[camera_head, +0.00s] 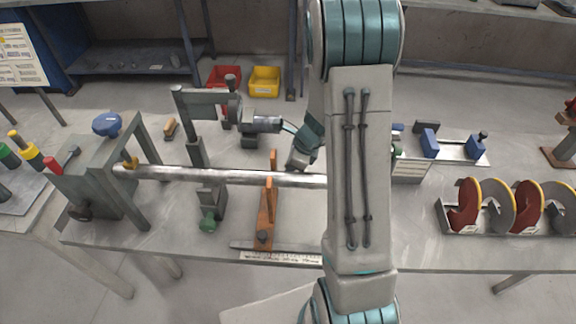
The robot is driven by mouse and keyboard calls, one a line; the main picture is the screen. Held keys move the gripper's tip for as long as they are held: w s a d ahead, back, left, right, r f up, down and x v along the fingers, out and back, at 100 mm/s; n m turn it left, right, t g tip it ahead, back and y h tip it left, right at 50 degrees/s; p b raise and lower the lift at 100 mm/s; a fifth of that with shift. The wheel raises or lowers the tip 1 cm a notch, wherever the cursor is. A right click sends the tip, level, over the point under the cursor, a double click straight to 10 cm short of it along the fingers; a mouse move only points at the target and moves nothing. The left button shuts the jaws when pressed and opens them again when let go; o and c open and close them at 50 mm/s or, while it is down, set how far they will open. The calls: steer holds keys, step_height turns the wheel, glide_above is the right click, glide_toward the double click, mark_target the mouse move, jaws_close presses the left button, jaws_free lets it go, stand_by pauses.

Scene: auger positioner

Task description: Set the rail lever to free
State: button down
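I cannot tell for sure which part is the rail lever. An orange upright bracket (268,205) with a dark knob at its foot stands by a scale rail (282,257) at the bench's front edge. A dark grey post (196,150) with a green knob (208,222) stands to its left. A long metal shaft (220,175) runs across, from the grey housing (100,170) to behind my arm. Part of my wrist shows beside the arm, just above the shaft near the orange bracket. My gripper's fingers cannot be made out, so its opening is hidden.
Auger flights with red and yellow edges (468,205) sit in a tray at the right. Blue blocks (430,142) lie behind them. Red (224,76) and yellow (264,80) bins stand at the back. Colored-handled tools (28,155) are at far left. My arm covers the bench's middle.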

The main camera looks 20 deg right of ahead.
stand_by(0.4)
steer(key=c, duration=1.3)
jaws_free()
steer(key=shift+o, duration=0.2)
steer(key=p+v, duration=0.1)
steer(key=v, duration=1.3)
